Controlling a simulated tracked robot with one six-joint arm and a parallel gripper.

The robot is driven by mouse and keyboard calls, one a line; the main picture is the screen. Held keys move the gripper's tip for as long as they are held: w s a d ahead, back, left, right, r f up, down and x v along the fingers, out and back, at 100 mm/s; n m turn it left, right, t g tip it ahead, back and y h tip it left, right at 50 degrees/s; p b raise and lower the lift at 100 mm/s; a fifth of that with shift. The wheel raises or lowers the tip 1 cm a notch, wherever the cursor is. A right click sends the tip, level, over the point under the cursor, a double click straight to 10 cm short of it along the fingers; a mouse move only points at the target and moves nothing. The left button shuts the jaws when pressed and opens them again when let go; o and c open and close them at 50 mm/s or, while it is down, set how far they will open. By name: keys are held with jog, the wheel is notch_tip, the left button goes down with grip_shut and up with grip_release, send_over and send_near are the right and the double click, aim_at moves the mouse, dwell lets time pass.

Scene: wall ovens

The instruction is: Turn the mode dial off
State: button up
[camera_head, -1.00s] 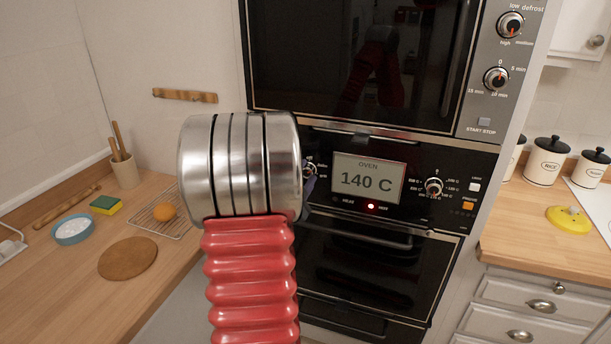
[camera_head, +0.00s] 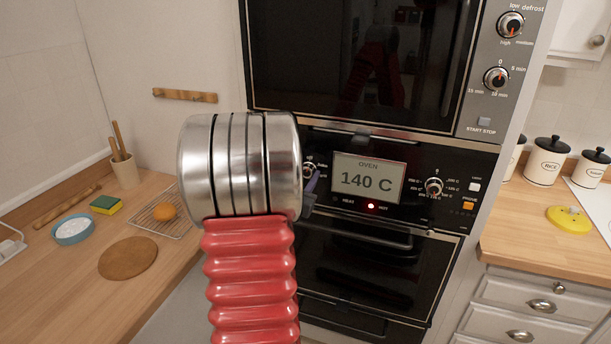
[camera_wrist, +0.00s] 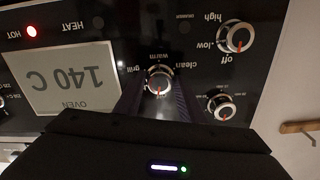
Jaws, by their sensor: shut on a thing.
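The mode dial (camera_wrist: 158,80) is a silver knob with "warm", "clean" and "grill" printed around it. In the wrist view, which is upside down, its red mark points toward the picture's bottom, where small lettering is hard to read. My gripper (camera_wrist: 158,97) is shut on this dial, with one dark finger on either side. In the head view the dial (camera_head: 310,169) shows only partly beside my wrist, and a purplish finger (camera_head: 313,183) is just below it. The oven display (camera_head: 368,179) reads 140 C, with a red light lit under it.
In the wrist view, a low/high dial (camera_wrist: 235,37) and a smaller dial (camera_wrist: 221,107) are close to the right of my fingers. The temperature dial (camera_head: 434,187) is right of the display. An oven door handle (camera_head: 358,237) juts out below the panel.

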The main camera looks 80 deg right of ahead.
jog(key=shift+f+n, duration=0.2)
jog(key=shift+n, duration=1)
jog(key=o, duration=1)
jog(key=shift+r, duration=0.15)
jog(key=shift+o, duration=0.2)
jog(key=w+a, duration=0.1)
jog(key=a, duration=1.2)
jog(key=shift+w+a, duration=0.15)
jog(key=shift+a, duration=0.25)
